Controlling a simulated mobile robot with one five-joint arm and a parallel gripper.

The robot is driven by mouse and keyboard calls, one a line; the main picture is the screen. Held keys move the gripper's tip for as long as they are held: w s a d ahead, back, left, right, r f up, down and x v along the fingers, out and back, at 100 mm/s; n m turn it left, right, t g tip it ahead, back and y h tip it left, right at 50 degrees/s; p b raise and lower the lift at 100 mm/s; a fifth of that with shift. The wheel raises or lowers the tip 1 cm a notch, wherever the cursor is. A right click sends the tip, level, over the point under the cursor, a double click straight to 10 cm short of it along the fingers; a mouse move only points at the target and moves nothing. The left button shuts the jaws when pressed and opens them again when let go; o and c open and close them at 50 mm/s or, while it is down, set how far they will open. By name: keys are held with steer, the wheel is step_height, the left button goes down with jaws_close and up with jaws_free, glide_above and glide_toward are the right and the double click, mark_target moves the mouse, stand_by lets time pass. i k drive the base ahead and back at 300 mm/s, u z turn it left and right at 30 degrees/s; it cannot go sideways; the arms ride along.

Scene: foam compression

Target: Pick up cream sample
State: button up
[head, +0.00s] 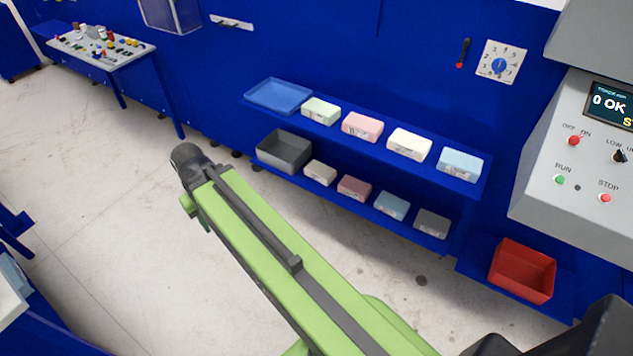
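The cream sample (409,145) is a pale block with a printed label on its front. It stands on the upper blue shelf, between a pink block (362,127) and a light blue block (460,165). Nothing covers it. My green arm crosses the lower middle of the head view, apart from the shelves. No gripper fingers can be made out, so I cannot see whether my gripper holds anything.
The upper shelf also holds a blue tray (278,96) and a pale green block (320,111). The lower shelf holds a grey bin (284,152) and several duller blocks. A red bin (522,271) stands below a grey control panel (590,165). Open floor lies left.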

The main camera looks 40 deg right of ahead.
mark_target(320, 173)
steer(key=z, duration=0.15)
steer(key=i, duration=0.95)
steer(key=u, duration=0.05)
